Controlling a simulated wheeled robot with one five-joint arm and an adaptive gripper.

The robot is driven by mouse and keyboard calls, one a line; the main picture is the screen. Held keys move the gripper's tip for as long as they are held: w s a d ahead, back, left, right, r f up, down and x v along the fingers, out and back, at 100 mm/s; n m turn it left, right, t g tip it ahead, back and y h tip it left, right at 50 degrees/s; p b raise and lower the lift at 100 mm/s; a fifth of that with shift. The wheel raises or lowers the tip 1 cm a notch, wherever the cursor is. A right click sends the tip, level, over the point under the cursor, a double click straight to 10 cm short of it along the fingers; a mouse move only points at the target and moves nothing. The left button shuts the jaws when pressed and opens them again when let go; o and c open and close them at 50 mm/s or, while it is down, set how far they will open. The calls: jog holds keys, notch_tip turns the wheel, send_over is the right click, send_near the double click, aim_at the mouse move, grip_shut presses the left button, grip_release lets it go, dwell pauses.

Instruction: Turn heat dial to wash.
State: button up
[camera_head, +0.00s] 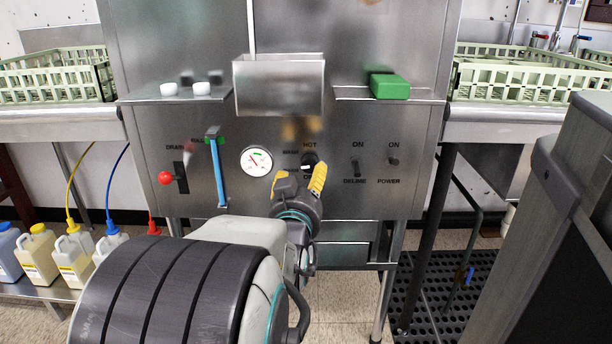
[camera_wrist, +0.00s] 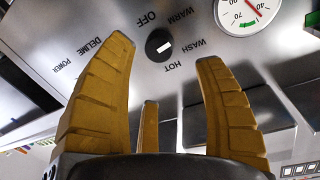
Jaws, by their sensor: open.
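The heat dial (camera_head: 309,160) is a small black round knob on the steel front panel, partly hidden by my gripper in the head view. In the wrist view the dial (camera_wrist: 159,43) shows whole, with a white mark on its right half, towards the WASH and WARM side. OFF, WARM, WASH and HOT are printed around it; which one the mark meets exactly I cannot tell. My gripper (camera_head: 299,178) is open and empty in front of the dial. In the wrist view its yellow fingers (camera_wrist: 162,58) spread either side of the dial and do not touch it.
A round gauge (camera_head: 256,162) sits left of the dial. Further left are a blue handle (camera_head: 219,172) and a red-knobbed lever (camera_head: 166,178). The DELIME switch (camera_head: 356,166) and POWER switch (camera_head: 393,160) are to the right. A steel box (camera_head: 279,88) juts out above.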

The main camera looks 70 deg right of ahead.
aim_at(308, 166)
jog(key=shift+w+d+f+n, duration=0.1)
jog(key=shift+w+d+n, duration=0.25)
jog(key=shift+d, duration=0.85)
jog(key=shift+w+d+r+n, duration=0.1)
jog(key=shift+d+n, duration=0.35)
jog(key=shift+d, duration=0.8)
jog(key=shift+w+d+f+n, duration=0.1)
jog(key=shift+w+d+n, duration=0.25)
jog(key=shift+d, duration=0.85)
jog(key=shift+s, duration=0.1)
jog(key=shift+c, duration=0.4)
jog(key=c, duration=1.1)
jog(key=shift+r+m, duration=0.2)
jog(key=shift+m, duration=2.05)
jog(key=shift+c, duration=0.2)
jog(key=o, duration=1.2)
jog(key=shift+f, duration=0.1)
